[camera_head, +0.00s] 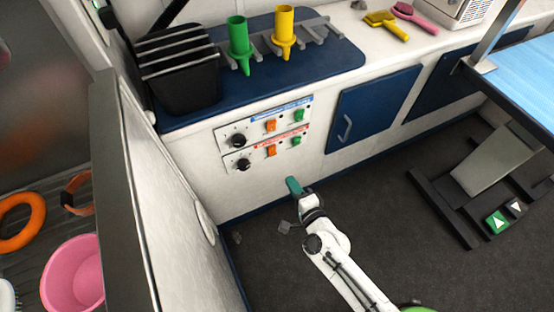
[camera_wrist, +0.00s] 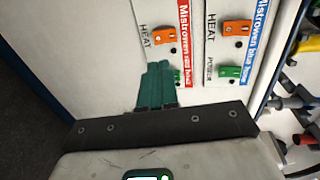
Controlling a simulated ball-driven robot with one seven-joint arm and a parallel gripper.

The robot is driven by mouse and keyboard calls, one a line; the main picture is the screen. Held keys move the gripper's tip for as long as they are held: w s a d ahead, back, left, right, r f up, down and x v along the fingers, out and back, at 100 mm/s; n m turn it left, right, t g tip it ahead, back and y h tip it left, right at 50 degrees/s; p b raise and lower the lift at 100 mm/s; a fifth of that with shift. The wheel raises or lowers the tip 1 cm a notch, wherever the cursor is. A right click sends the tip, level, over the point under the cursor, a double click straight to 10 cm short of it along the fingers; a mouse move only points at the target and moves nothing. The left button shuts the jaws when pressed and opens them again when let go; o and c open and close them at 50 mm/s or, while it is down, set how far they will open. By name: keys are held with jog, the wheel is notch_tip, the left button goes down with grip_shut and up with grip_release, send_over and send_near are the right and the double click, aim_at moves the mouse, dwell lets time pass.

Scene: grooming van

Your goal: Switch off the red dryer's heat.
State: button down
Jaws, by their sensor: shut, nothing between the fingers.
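The red-labelled dryer panel (camera_head: 264,151) is the lower of two on the white cabinet front. It has a black knob (camera_head: 243,165), an orange switch (camera_head: 271,151) and a green switch (camera_head: 296,141). In the wrist view the orange switch (camera_wrist: 165,34) is marked HEAT, beside the red label (camera_wrist: 185,30). My gripper (camera_head: 292,184) is shut and empty, below the panel in the head view. In the wrist view its teal fingers (camera_wrist: 160,68) partly cover the green switch (camera_wrist: 178,76); the orange one is clear of them. Contact cannot be told.
The blue-labelled panel (camera_head: 266,122) is directly above, with its own orange heat switch (camera_wrist: 237,28) and green power switch (camera_wrist: 230,72). A blue cabinet door (camera_head: 374,105) is to the right. A white partition (camera_head: 165,190) stands at left. Dark floor (camera_head: 340,195) lies open around my arm.

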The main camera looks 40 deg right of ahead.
aim_at(273, 154)
jog(key=b+x, duration=0.1)
jog(key=x, duration=1)
jog(key=shift+f, duration=0.1)
